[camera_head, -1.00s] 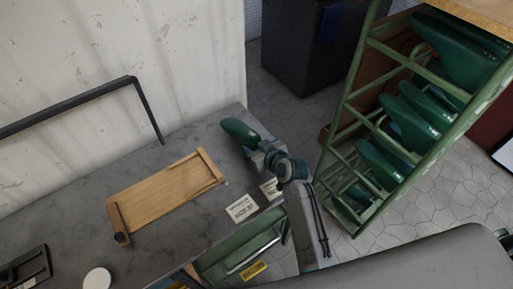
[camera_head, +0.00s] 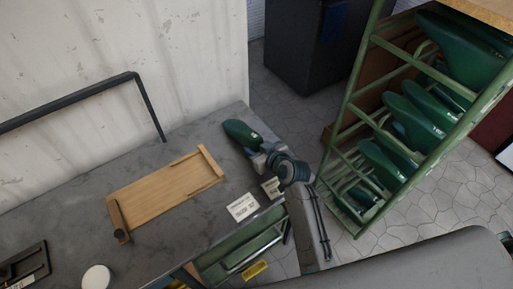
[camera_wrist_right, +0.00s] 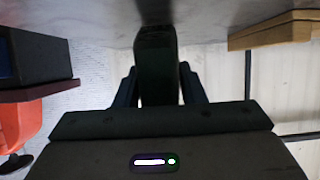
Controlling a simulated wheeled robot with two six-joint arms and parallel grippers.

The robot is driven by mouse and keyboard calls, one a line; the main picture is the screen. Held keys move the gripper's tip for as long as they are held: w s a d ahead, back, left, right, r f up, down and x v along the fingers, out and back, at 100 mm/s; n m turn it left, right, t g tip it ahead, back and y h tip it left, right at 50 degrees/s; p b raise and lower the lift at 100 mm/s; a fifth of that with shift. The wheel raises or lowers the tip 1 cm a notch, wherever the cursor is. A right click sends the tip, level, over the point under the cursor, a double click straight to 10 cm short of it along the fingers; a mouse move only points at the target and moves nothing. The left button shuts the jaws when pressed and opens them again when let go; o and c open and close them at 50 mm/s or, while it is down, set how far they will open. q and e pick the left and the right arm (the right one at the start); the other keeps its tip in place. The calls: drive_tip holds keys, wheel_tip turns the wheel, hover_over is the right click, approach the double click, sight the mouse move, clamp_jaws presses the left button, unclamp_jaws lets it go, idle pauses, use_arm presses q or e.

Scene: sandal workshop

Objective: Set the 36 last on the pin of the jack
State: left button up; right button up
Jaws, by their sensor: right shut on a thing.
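A dark green shoe last (camera_head: 241,132) is at the far right corner of the grey worktop in the head view, with a small pale mark near its gripper end. My right gripper (camera_head: 262,154) is shut on that end. In the right wrist view the dark last (camera_wrist_right: 157,65) stands between the two fingers of the right gripper (camera_wrist_right: 158,88), its far end close to the grey surface. I cannot tell whether it touches. The jack and its pin cannot be made out. My left gripper is not in view.
A wooden board (camera_head: 165,192) with raised ends lies left of my right gripper. Small label cards (camera_head: 242,207) lie near the front edge. A green rack (camera_head: 345,125) holding several green lasts stands at the right. A black bent bar (camera_head: 70,102) stands at the back left.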

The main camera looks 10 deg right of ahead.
drive_tip(key=shift+f, duration=0.15)
drive_tip(key=o, duration=1.1)
drive_tip(key=shift+c, duration=0.2)
drive_tip(key=shift+f, duration=0.1)
